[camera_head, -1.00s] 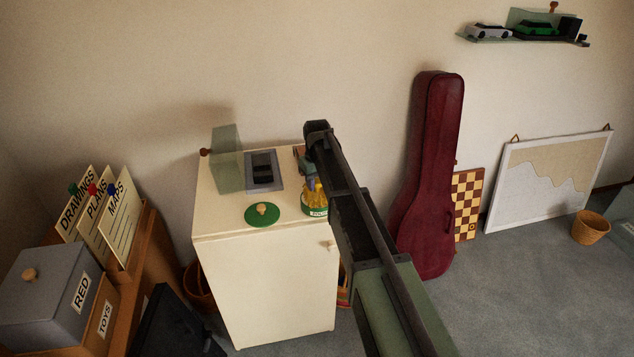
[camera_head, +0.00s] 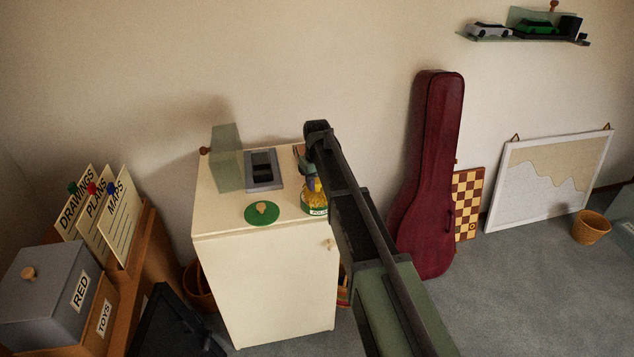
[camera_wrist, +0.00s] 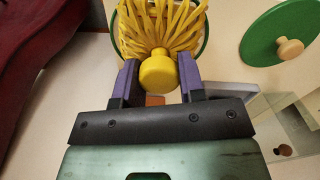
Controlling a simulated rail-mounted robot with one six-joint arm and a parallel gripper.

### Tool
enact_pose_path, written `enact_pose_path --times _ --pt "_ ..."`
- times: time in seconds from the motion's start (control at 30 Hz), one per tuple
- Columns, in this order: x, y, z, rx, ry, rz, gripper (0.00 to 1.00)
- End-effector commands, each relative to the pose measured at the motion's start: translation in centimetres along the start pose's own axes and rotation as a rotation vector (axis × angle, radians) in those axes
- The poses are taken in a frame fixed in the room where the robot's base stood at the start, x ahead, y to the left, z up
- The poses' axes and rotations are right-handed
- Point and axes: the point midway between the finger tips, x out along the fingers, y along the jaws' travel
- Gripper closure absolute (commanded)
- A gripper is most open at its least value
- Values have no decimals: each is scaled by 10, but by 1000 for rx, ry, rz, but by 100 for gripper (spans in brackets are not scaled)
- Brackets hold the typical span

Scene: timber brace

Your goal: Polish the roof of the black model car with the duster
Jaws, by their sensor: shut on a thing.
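The yellow duster (camera_wrist: 165,25) has a fringe of strands and a round yellow knob. My gripper (camera_wrist: 158,75) is shut on this knob, one finger on each side. The strands are in or just above a green-rimmed tin (camera_wrist: 206,38); I cannot tell if they still touch it. The tin (camera_head: 318,211), with a label, also shows at the right of the cream cabinet top in the head view, partly behind my arm. The black model car (camera_head: 263,164) appears as a small dark shape on a grey base (camera_head: 265,187) at the back of the cabinet top, left of my gripper.
A clear cover with a brown knob (camera_head: 227,160) stands left of the grey base. A green lid (camera_head: 262,213) lies in front. A wall shelf (camera_head: 490,40) holds a silver and a green car. A dark red instrument case (camera_head: 430,170) stands right of the cabinet (camera_head: 275,290).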

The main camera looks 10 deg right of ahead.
Motion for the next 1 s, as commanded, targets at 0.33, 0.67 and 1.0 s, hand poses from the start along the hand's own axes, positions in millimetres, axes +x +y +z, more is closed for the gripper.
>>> enact_pose_path --times 0.33,0.67,1.0 --pt "1 0 1 0 -2 -1 82" --pt "-25 0 1 0 -1 0 82" --pt "-60 0 0 0 -1 0 82"
